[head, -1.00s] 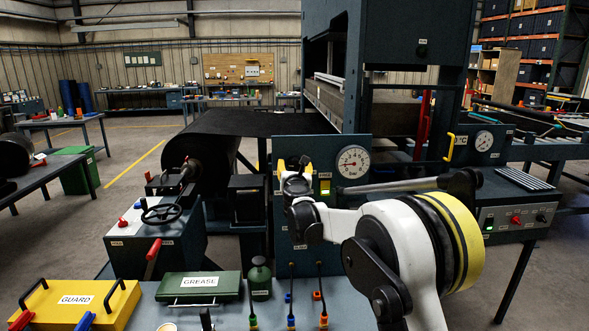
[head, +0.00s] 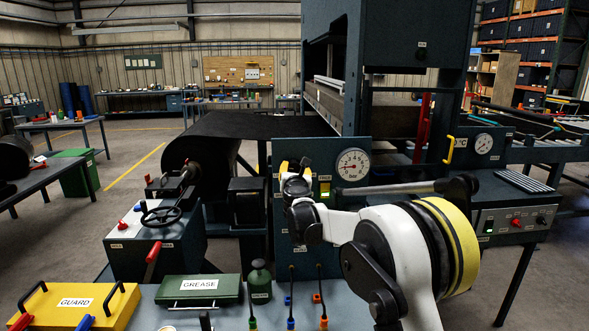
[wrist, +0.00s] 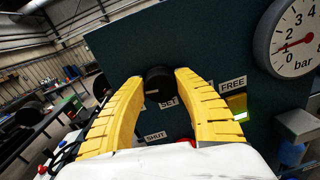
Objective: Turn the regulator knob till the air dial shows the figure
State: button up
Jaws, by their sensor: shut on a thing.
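The black regulator knob (wrist: 159,84) sticks out of the dark panel, with a pale mark on its face. My gripper (wrist: 158,80) is shut on it, one yellow finger on each side. In the head view my gripper (head: 294,170) is at the panel, and its own links hide the knob. The round white air dial (head: 353,165), marked in bar, is to the right of the knob. In the wrist view the dial (wrist: 297,40) is cut by the frame edge; its red needle points left, near the 1.
Labels SET, FREE (wrist: 232,84) and SHUT (wrist: 155,136) are around the knob. A yellow-green plate (head: 325,188) is below the dial. A second dial (head: 484,143) is further right. The front bench holds a yellow GUARD box (head: 75,303) and a green GREASE box (head: 199,284).

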jog(key=m+p, duration=0.1)
jog(key=m, duration=0.4)
jog(key=shift+r, duration=0.1)
jog(key=m+p, duration=0.1)
jog(key=m, duration=0.4)
jog(key=shift+d, duration=0.1)
jog(key=m+y+p, duration=0.1)
jog(key=m, duration=0.4)
jog(key=shift+g, duration=0.3)
jog(key=m, duration=0.4)
jog(key=shift+f+m, duration=0.2)
jog(key=shift+m, duration=0.2)
jog(key=o, duration=1.2)
